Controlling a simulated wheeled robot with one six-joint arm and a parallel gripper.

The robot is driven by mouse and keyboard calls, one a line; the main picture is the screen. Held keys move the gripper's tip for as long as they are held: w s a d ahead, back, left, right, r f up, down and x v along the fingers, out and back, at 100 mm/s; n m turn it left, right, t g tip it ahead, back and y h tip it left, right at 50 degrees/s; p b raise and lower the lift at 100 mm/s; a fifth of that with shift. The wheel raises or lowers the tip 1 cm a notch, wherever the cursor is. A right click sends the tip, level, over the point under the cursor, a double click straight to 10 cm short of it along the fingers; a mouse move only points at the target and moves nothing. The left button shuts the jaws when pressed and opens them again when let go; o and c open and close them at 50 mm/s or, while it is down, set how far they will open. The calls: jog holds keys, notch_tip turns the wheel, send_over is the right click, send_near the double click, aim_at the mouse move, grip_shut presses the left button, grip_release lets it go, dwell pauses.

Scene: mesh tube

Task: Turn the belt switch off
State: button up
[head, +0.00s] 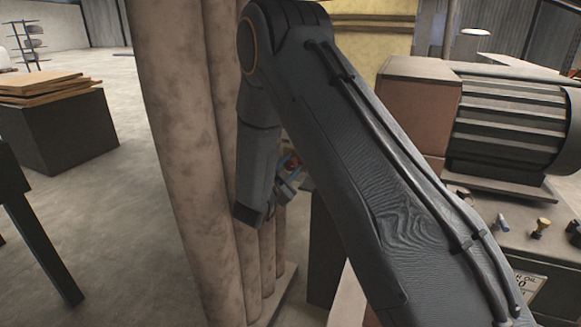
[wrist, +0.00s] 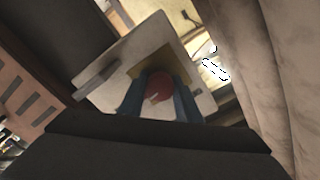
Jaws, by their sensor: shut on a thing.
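The belt switch shows in the wrist view as a pale, tilted plate (wrist: 120,62) with a yellow patch (wrist: 168,52) and a round red knob (wrist: 160,86) in front of it. My gripper (wrist: 158,104) has its blue fingers on both sides of the red knob and is shut on it. In the head view my gripper (head: 287,182) is mostly behind my dark arm, beside the beige columns. A small bit of red (head: 291,161) shows there. The switch's plate is hidden in the head view, and I cannot tell its on or off position.
Tall beige columns (head: 175,130) stand close to the left of my arm and also fill the right of the wrist view (wrist: 285,70). A ribbed grey motor (head: 510,125) sits on a machine at right. A dark crate with boards (head: 60,125) stands at left, with open floor between.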

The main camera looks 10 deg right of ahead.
jog(key=n, duration=0.4)
jog(key=shift+n+b, duration=0.3)
jog(key=shift+b, duration=0.05)
jog(key=n, duration=0.3)
jog(key=shift+n, duration=0.3)
jog(key=n, duration=0.4)
jog(key=shift+s+n+p, duration=0.1)
jog(key=shift+n+p, duration=0.25)
jog(key=shift+n, duration=1.85)
jog(key=o, duration=1.1)
jog(key=shift+c, duration=0.2)
jog(key=b+v, duration=0.2)
jog(key=v, duration=0.5)
jog(key=shift+s+a, duration=0.2)
jog(key=shift+s, duration=0.1)
